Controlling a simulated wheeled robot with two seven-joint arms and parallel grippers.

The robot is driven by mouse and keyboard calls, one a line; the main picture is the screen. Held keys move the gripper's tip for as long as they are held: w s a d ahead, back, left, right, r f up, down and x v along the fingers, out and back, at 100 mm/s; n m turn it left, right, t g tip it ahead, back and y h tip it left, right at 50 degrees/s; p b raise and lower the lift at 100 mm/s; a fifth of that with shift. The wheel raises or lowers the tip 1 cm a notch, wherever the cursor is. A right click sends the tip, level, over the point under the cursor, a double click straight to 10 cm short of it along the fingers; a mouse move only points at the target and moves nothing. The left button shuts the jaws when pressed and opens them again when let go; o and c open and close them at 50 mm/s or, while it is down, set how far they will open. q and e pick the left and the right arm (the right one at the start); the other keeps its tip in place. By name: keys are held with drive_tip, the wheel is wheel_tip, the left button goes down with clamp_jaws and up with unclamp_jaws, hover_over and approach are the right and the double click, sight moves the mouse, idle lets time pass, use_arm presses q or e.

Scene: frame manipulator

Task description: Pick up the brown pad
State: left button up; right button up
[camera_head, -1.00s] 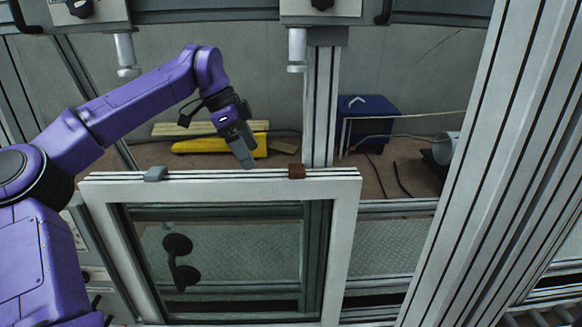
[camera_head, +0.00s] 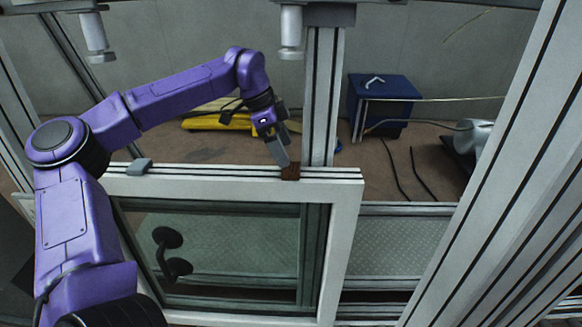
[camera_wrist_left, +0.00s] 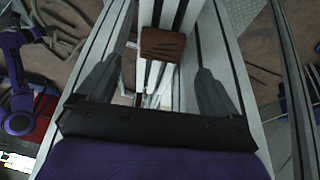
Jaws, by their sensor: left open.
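The brown pad (camera_head: 290,172) is a small block on the top rail of the white window frame (camera_head: 215,187), towards its right end. It also shows in the left wrist view (camera_wrist_left: 162,44), upper middle, between the two fingers and beyond their tips. My left gripper (camera_head: 280,152) is just above and beside the pad, pointing down at it. In the left wrist view the gripper (camera_wrist_left: 152,75) is open, with one finger on each side of the rail and nothing held. My right gripper is not in the head view.
A grey pad (camera_head: 139,166) sits on the same rail further left. A metal upright (camera_head: 322,95) stands just behind the brown pad. A blue box (camera_head: 385,103) and a yellow object (camera_head: 218,121) lie on the floor behind. A large slanted profile (camera_head: 495,165) stands at right.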

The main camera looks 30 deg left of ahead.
sight(291, 168)
use_arm(q)
drive_tip(key=p+x, duration=0.1)
drive_tip(key=x, duration=0.3)
drive_tip(key=shift+w+a+f+p, duration=0.1)
drive_tip(key=shift+w+f+p, duration=0.05)
drive_tip(key=shift+f+p, duration=0.3)
drive_tip(key=shift+f, duration=0.2)
drive_tip(key=shift+d+r, duration=0.1)
drive_tip(key=shift+d, duration=0.1)
drive_tip(key=c, duration=1.2)
drive_tip(key=shift+o, duration=0.2)
